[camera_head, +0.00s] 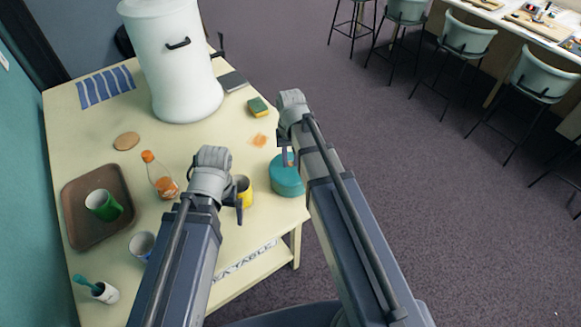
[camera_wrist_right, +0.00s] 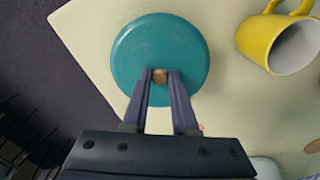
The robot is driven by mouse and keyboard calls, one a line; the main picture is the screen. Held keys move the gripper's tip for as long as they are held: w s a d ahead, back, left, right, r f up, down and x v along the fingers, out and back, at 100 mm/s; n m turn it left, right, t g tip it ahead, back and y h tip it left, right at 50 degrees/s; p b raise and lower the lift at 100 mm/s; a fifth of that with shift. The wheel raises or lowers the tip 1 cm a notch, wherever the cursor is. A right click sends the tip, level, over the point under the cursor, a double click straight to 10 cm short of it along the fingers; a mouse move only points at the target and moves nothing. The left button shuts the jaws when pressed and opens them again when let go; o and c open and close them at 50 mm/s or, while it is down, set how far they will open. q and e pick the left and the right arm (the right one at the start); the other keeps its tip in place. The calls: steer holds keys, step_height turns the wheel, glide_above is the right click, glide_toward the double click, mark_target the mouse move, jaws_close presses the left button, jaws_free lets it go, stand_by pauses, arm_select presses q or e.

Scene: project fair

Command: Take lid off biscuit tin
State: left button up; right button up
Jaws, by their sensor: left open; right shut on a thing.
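The round teal biscuit tin (camera_head: 287,182) stands near the table's right edge in the head view. Its teal lid (camera_wrist_right: 160,38) has a small tan knob (camera_wrist_right: 160,76) in the middle. My right gripper (camera_head: 288,160) is above the tin and shut on the knob; its fingers (camera_wrist_right: 160,78) lie on either side of it in the right wrist view. The lid appears to be on the tin, but I cannot tell whether there is a gap. My left gripper (camera_head: 239,212) is open, close to the yellow mug (camera_head: 245,192).
The cream table (camera_head: 130,165) also holds a brown tray (camera_head: 75,208) with a green cup (camera_head: 104,205), an orange bottle (camera_head: 160,176), a white urn (camera_head: 175,70) and a sponge (camera_head: 258,107). The yellow mug (camera_wrist_right: 280,38) lies beside the tin. Open floor is to the right.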

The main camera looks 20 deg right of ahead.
mark_target(290, 162)
jaws_close()
step_height(290, 162, up, 10)
steer(key=p, duration=1)
steer(key=shift+w+a, duration=0.1)
